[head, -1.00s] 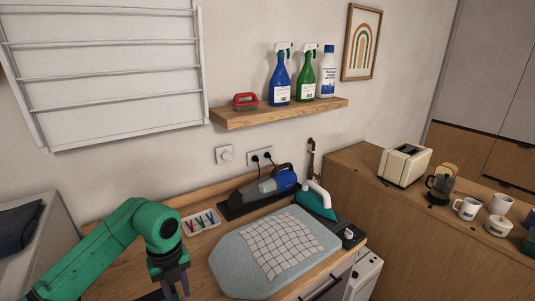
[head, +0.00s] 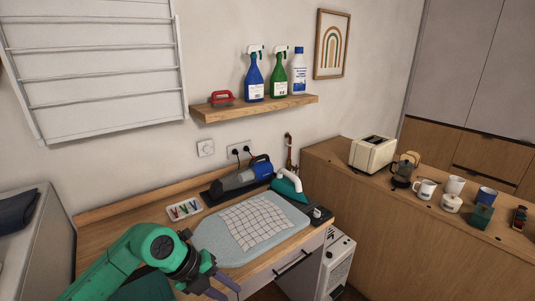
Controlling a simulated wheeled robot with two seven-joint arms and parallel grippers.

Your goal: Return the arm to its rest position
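My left arm comes in from the lower left in green. Its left gripper (head: 222,284) is low in the picture, in front of the near edge of the ironing pad (head: 213,247). Its purple-grey fingers stand apart, with nothing seen between them. My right arm and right gripper are not in the head view.
A checked cloth (head: 257,222) lies on the pad. Behind it are a handheld vacuum (head: 240,178), a teal iron (head: 287,186) and a tray of pegs (head: 184,209). A shelf (head: 254,107) holds spray bottles. A toaster (head: 372,154) and mugs stand on the right counter.

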